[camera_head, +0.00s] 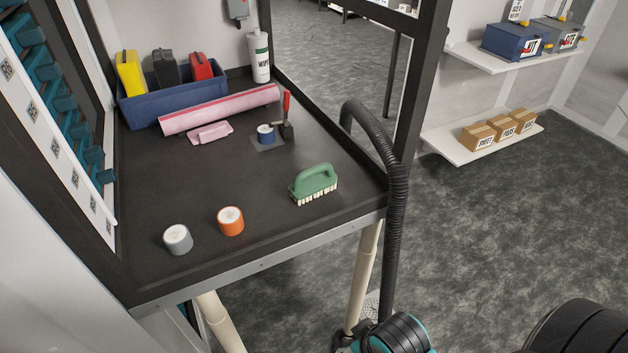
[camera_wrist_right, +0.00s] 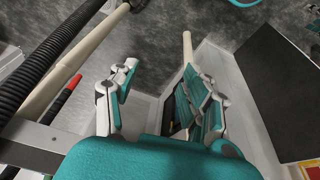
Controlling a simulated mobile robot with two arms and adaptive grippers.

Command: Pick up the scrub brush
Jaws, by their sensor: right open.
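The green scrub brush (camera_head: 314,182) with pale bristles stands bristles-down on the dark bench top (camera_head: 200,275), near its front right edge. Its arched handle faces up. My right gripper (camera_wrist_right: 160,76) shows in the right wrist view with its two teal-padded fingers apart and nothing between them. The brush is not in that view, and the gripper is away from it. In the head view a teal and black part of my arm is low by the bench leg; the fingers cannot be made out there. My left gripper is not in view.
A black ribbed hose (camera_head: 397,210) hangs at the bench's right corner, close to the brush. An orange roll (camera_head: 231,222) and a grey roll (camera_head: 178,240) stand left of it.

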